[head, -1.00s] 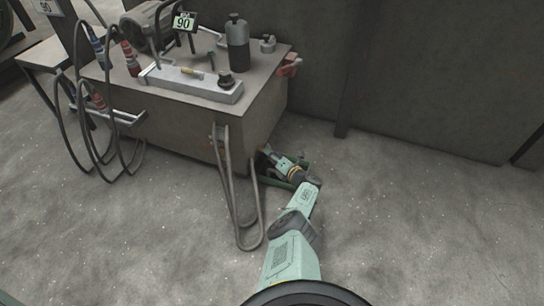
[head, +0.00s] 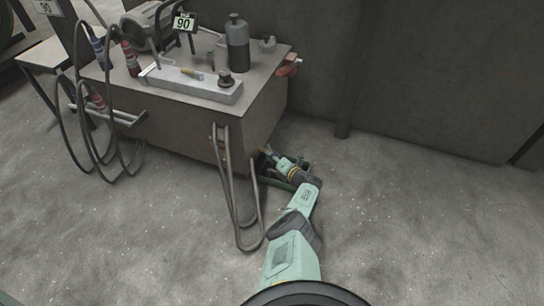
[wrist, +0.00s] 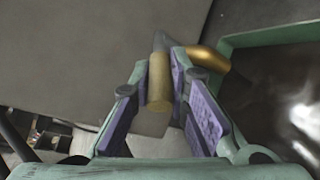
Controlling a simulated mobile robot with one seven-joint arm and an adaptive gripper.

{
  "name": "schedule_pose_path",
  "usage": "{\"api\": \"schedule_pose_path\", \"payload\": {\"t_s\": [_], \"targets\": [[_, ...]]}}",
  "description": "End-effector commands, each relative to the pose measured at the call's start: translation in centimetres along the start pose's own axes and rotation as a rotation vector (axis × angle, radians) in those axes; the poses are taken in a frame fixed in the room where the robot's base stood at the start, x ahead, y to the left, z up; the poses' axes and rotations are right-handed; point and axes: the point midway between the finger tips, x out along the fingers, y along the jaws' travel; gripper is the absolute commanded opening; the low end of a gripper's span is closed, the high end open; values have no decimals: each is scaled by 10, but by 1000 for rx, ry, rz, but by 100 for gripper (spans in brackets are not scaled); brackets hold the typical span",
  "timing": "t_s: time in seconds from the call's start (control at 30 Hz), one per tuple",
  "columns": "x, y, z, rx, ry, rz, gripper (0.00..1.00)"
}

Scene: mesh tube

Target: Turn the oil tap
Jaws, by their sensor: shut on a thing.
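The oil tap shows in the wrist view as a brass cylinder (wrist: 158,82) between my finger pads, with a grey stem and a brass elbow (wrist: 208,62) behind. My gripper (wrist: 163,80) has its purple-padded fingers on both sides of the brass cylinder and is shut on it. In the head view my gripper (head: 270,157) is low at the right corner of the steel cabinet. The tap is small there and partly hidden by my gripper.
A green open container (head: 299,178) stands beside the cabinet (head: 180,125); its rim also shows in the wrist view (wrist: 255,38). Looped hoses (head: 236,200) hang off the cabinet front. The floor to the right is clear.

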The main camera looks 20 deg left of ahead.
Motion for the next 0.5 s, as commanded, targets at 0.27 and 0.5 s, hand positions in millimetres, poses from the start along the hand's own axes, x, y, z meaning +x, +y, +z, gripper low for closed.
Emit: {"api": "schedule_pose_path", "payload": {"t_s": [0.27, 0.5], "targets": [[0, 5, -2, 12, -41, -26, 0], [4, 12, -8, 47, -166, -104, 0]]}}
